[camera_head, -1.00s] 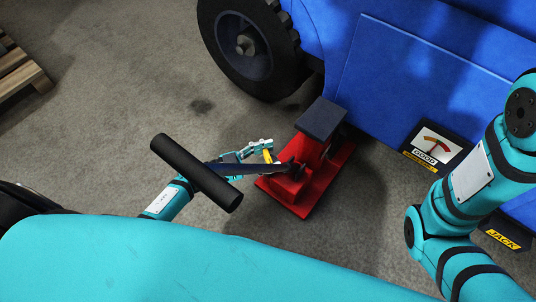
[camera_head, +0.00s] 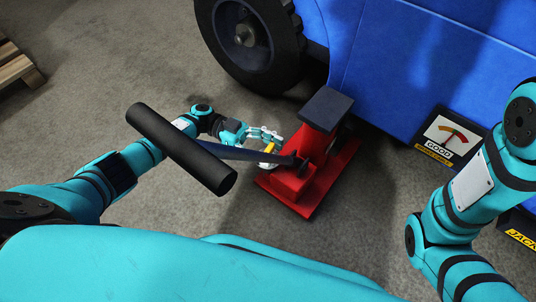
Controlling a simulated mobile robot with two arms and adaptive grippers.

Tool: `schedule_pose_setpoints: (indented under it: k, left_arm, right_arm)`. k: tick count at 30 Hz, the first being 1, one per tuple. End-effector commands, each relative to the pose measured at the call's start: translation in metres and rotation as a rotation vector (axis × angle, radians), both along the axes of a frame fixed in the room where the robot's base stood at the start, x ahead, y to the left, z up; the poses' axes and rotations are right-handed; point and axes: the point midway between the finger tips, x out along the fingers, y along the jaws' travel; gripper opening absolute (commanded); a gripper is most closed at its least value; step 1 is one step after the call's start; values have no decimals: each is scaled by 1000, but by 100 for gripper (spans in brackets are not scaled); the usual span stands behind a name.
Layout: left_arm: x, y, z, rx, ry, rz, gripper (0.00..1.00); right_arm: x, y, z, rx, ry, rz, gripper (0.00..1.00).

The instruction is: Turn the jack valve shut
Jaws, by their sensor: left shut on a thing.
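The red jack (camera_head: 308,160) stands on the floor beside the blue vehicle, with a dark pad on top. Its long handle with a thick black grip (camera_head: 182,148) slants up toward me on the left. A small yellow valve piece (camera_head: 270,147) shows at the jack's left side, near the base of the handle. My left gripper (camera_head: 272,138) is at this yellow valve, just behind the handle, with its fingers closed on it. The fingertips are small and partly hide the contact. My right arm shows at the right, but its gripper is out of view.
The blue vehicle (camera_head: 400,70) with a black tyre (camera_head: 250,40) fills the back. A gauge sign (camera_head: 448,137) reading GOOD and a JACK label (camera_head: 521,239) are at the right. A wooden pallet (camera_head: 15,65) lies far left.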

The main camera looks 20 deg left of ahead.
Motion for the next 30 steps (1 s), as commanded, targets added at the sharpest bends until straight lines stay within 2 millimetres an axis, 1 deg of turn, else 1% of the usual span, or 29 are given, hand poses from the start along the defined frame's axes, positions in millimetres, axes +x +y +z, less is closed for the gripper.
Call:
schedule_pose_setpoints:
  k: [1,9,26,27,30]
  left_arm:
    - [1,1,-5,3,-1,-26,18]
    - [0,1,-3,3,1,-131,18]
    - [0,0,-1,2,2,-163,18]
    - [-1,0,-1,2,2,-163,53]
    - [0,0,-1,2,2,-163,66]
  right_arm:
    - [0,0,-10,0,0,0,40]
    - [0,0,-23,0,0,0,40]
    - [0,0,-26,0,-1,0,40]
    - [0,0,-26,0,-1,0,40]
    - [0,0,-26,0,-1,0,40]
